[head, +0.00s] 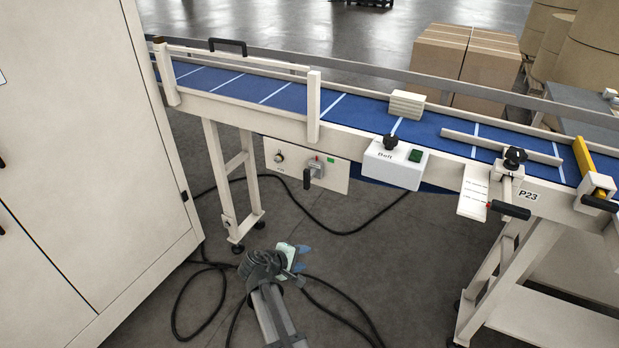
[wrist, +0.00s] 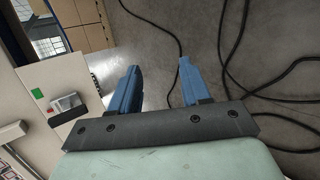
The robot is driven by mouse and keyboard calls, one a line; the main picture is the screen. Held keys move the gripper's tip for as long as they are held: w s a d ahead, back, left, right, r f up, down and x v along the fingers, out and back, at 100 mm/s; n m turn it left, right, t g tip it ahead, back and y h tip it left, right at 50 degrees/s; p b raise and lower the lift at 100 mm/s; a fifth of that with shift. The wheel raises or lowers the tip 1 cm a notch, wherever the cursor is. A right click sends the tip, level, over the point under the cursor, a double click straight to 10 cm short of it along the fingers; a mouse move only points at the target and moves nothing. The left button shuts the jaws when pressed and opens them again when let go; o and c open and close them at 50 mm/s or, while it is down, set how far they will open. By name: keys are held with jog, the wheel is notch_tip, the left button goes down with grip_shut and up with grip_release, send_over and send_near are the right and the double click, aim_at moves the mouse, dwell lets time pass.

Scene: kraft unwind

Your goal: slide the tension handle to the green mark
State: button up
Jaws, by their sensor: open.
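A cream panel (head: 341,181) under the conveyor carries a black handle (head: 307,179) on a grey block (head: 318,167). This looks like the tension handle, but its label is too small to read. A green mark (head: 331,160) sits above and to the right of the block. My gripper (head: 302,259) is open and empty, low over the floor in front of the panel and apart from it. In the wrist view my gripper (wrist: 160,67) has two blue fingers spread.
The blue belt conveyor (head: 230,84) runs above the panel. A white box (head: 396,165) with a black knob and green button hangs to the right. Another black handle (head: 511,210) projects farther right. A tall cabinet (head: 90,150) stands left. Black cables (head: 345,232) lie on the floor.

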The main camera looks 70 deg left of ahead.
jog(key=w+a+r+n+t+y, duration=0.25)
jog(key=a+r+n, duration=0.25)
jog(key=a+r, duration=0.25)
jog(key=n+t+y, duration=0.1)
jog(key=n+y, duration=0.4)
jog(key=n, duration=0.9)
send_near(305, 178)
jog(key=x, duration=1.3)
grip_shut()
jog(key=shift+d, duration=0.1)
